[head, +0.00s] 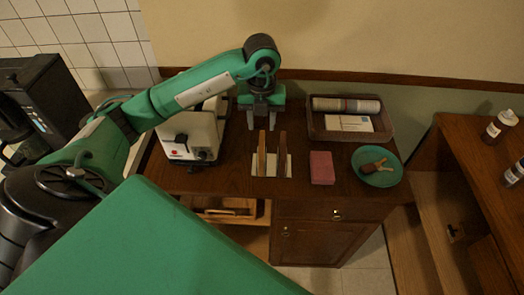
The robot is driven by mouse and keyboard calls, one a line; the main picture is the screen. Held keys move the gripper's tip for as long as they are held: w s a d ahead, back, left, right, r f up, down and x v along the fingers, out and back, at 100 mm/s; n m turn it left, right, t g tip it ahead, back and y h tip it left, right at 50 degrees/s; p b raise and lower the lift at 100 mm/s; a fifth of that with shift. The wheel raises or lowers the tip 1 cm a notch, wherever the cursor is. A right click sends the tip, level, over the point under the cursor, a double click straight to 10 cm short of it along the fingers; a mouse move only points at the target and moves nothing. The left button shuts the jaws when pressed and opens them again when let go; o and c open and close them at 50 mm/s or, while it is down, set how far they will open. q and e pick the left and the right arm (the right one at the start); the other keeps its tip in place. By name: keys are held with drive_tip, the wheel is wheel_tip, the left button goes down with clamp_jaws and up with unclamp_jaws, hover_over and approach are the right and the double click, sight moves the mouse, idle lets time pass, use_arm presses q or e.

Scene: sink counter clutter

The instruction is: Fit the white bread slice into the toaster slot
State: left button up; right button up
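A white toaster (191,135) with a dark lever and knob on its front stands at the left of the brown counter. My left arm passes over it and hides part of its top, so its slots are hard to see. To its right, a white rack (271,170) holds two upright slices, a left slice (262,153) and a right slice (282,152), both brown at the edge. I cannot tell which is the white bread. My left gripper (260,124) points down just behind and above the rack, with its fingers apart and nothing between them. My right gripper is out of view.
A pink block (321,167) lies right of the rack. A green plate (391,177) holds a brown item. A brown basket (318,133) with a rolled cloth stands at the back. A dark coffee machine (50,95) is at left. Bottles stand on the right-hand table (470,150).

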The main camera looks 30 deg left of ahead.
sight(262, 140)
use_arm(q)
wheel_tip(262, 140, down, 2)
drive_tip(key=shift+f, duration=0.2)
drive_tip(key=shift+s+f+p, duration=0.15)
drive_tip(key=shift+f+p, duration=0.4)
drive_tip(key=shift+p, duration=0.2)
wheel_tip(262, 140, down, 3)
drive_tip(key=shift+d+f+p, duration=0.1)
drive_tip(key=shift+f+p, duration=0.05)
drive_tip(key=shift+p, duration=0.6)
drive_tip(key=shift+f, duration=0.4)
drive_tip(key=shift+c, duration=0.5)
clamp_jaws()
